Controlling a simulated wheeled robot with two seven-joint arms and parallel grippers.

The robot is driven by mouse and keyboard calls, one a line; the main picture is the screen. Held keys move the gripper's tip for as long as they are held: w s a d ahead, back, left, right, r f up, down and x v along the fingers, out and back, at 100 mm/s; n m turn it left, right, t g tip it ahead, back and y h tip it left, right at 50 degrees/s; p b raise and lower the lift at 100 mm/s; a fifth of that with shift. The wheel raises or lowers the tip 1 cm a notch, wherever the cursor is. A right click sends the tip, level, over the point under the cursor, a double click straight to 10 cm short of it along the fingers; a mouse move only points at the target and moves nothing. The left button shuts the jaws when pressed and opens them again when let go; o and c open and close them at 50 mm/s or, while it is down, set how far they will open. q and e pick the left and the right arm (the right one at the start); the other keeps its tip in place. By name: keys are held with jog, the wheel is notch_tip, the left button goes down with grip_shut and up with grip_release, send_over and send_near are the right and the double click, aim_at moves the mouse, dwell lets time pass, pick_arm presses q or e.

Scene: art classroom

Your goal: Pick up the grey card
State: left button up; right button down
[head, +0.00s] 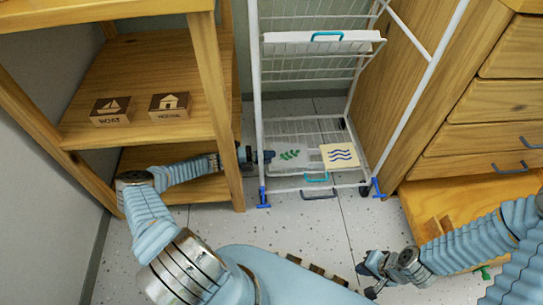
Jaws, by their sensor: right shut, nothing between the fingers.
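The grey card (296,154) with a green leaf print lies on the bottom shelf of the white wire rack (262,100). My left gripper (268,157) reaches in low from the left, past the wooden shelf's post, and its tips are at the card's left edge. Whether its fingers are apart or around the edge is too small to tell. My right gripper (366,280) is shut and empty, above the floor at the lower right, away from the card.
A cream card (339,152) with blue waves lies right beside the grey card. Teal clips (316,178) mark the rack's shelf fronts. A wooden shelf (139,75) holds boat (112,110) and house (170,105) blocks. A drawer cabinet (485,130) stands right.

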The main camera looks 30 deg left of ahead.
pick_arm(q)
jog(key=shift+w+d, duration=0.1)
jog(key=shift+d, duration=0.1)
jog(key=shift+c, duration=0.4)
grip_shut()
notch_tip(320, 180, up, 3)
jog(key=p, duration=0.2)
jog(key=shift+p, duration=0.3)
jog(key=shift+f, duration=0.25)
jog(key=shift+s+a+r, duration=0.15)
jog(key=shift+s+a, duration=0.05)
jog(key=shift+a, duration=0.15)
jog(key=s+a+r, duration=0.2)
jog(key=s+a, duration=0.1)
jog(key=a, duration=0.2)
jog(key=s+a+r+p, duration=0.1)
jog(key=s+a+r, duration=0.1)
jog(key=s+a, duration=0.2)
jog(key=shift+s+a+r, duration=0.15)
jog(key=shift+a+r, duration=0.25)
jog(key=shift+a, duration=0.7)
